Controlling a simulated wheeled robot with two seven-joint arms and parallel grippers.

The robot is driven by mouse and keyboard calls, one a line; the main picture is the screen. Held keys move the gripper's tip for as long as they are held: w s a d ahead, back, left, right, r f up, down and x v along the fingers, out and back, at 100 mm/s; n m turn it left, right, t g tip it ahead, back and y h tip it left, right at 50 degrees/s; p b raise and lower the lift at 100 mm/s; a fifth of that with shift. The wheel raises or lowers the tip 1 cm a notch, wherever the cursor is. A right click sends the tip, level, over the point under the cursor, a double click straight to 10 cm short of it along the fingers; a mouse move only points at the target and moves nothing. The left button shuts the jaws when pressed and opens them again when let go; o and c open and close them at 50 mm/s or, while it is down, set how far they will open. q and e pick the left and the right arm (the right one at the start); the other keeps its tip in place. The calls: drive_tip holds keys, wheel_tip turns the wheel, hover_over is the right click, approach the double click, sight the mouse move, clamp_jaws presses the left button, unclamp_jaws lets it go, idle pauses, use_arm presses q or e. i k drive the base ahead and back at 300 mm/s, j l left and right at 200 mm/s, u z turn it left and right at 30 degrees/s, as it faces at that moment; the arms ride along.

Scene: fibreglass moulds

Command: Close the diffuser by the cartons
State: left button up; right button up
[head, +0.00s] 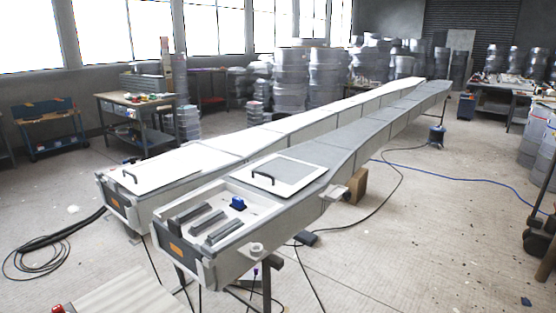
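Two long, tapering moulded bodies run from the front towards the back right; I take these to be the diffusers. The nearer grey one (345,152) has an open compartment (262,214) at its front end, with dark grey bars (208,222) and a blue part (238,203) inside. A white-framed panel with a dark handle (299,170) lies on top, behind the opening. The farther, whiter one (225,143) has a handled panel (160,168) over its front end. A brown carton-like block (358,186) stands beside the nearer body. Neither gripper is in view.
A workbench (137,104) and blue cart (48,124) stand at the left. Wrapped stacks (290,80) fill the back. Black hoses (40,255) and a blue cable (460,174) lie on the floor. Open floor (430,240) is at the right.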

sight(283, 176)
drive_tip(key=i+l+z, duration=0.2)
drive_tip(key=z, duration=0.15)
drive_tip(key=i+z, duration=0.75)
drive_tip(key=k+l, duration=0.05)
